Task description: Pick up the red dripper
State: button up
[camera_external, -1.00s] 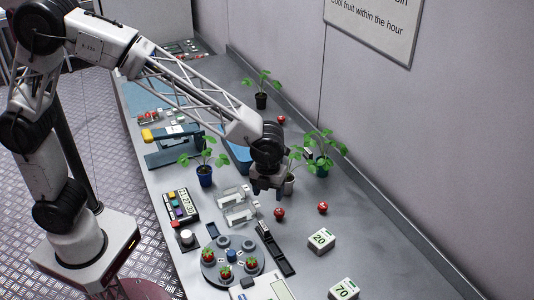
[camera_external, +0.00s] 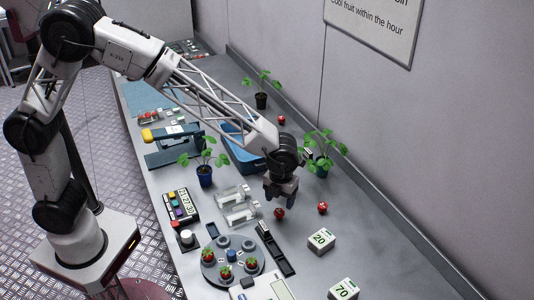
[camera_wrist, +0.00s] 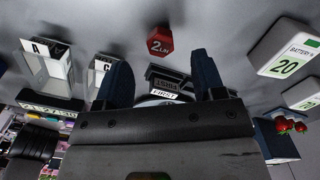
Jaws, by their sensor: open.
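A small red dripper (camera_external: 279,213) lies on the grey bench in the external view, just below my gripper. In the wrist view a red hexagonal dripper (camera_wrist: 160,43) with a white "2" flow label shows beyond the fingertips, in line with the gap between them. A second small red piece (camera_external: 322,207) lies to its right, and a third (camera_external: 281,119) lies farther back. My gripper (camera_external: 281,197) is open and empty above the bench, apart from the near dripper; its two dark blue fingers (camera_wrist: 163,78) show in the wrist view.
Clear holders marked A (camera_wrist: 45,58) and C (camera_wrist: 101,74) stand left of the dripper. A white "20" battery box (camera_external: 321,240) stands to the right. A black rail (camera_external: 277,254) and a round strawberry tray (camera_external: 233,276) are nearer. Potted plants (camera_external: 320,168) stand behind.

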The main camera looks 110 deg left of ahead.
aim_at(280, 210)
jog(key=shift+f, duration=0.35)
jog(key=shift+f, duration=0.1)
jog(key=shift+a+f, duration=0.1)
jog(key=shift+f, duration=2.4)
jog(key=shift+c, duration=0.3)
jog(key=c, duration=0.9)
jog(key=shift+r, duration=0.15)
jog(key=shift+c, duration=0.2)
jog(key=shift+r, duration=4.85)
